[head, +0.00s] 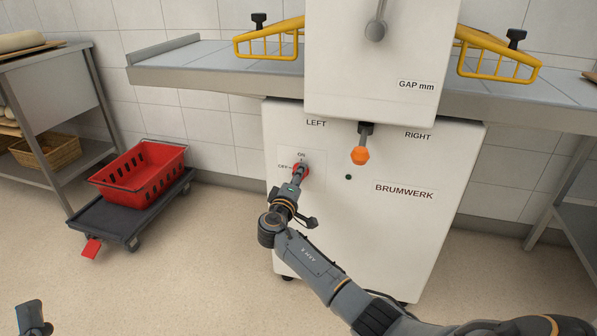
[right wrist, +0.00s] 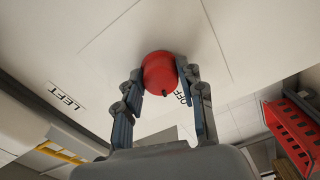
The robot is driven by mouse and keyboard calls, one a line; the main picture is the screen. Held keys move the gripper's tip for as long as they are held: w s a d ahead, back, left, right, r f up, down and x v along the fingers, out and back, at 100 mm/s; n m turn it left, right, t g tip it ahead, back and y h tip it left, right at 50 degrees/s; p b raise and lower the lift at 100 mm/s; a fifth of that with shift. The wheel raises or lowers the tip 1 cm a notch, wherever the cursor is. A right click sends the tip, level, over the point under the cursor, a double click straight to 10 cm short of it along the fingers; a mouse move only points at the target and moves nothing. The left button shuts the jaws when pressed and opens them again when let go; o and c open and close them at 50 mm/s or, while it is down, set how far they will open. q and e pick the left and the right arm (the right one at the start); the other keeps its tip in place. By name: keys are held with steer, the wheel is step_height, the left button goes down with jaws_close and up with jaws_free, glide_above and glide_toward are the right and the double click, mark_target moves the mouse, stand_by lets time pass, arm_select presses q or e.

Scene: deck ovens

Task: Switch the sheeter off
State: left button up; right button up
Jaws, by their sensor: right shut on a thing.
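The sheeter (head: 400,235) is a white cabinet marked BRUMWERK. On its front left is a red rotary knob (head: 296,171), with ON printed above it and OFF to its left. My right gripper (head: 299,177) is at the knob. In the right wrist view its two fingers (right wrist: 160,95) are closed on the sides of the red knob (right wrist: 160,70). A small dark mark shows at the knob's lower edge there; I cannot tell its exact setting. The OFF label (right wrist: 184,95) is partly hidden by a finger. A grey part of my left gripper (head: 31,318) shows at the bottom left.
An orange-tipped lever (head: 360,153) hangs right of the knob, under the upper housing (head: 375,75). Yellow guards (head: 268,40) stand on the sheeter's tables. A red crate (head: 140,172) sits on a dark dolly (head: 125,215) at the left. The floor between is clear.

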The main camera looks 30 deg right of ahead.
arm_select(q)
steer(key=w+f+g+y+p, duration=0.2)
steer(key=w+f+g, duration=0.3)
steer(key=f, duration=0.3)
steer(key=shift+w+f+g+y, duration=0.2)
steer(key=shift+f+g+y, duration=0.1)
steer(key=shift+g, duration=0.4)
arm_select(e)
steer(key=shift+n, duration=1.8)
arm_select(q)
steer(key=shift+d, duration=0.1)
arm_select(e)
steer(key=o, duration=1.2)
steer(key=v, duration=1.2)
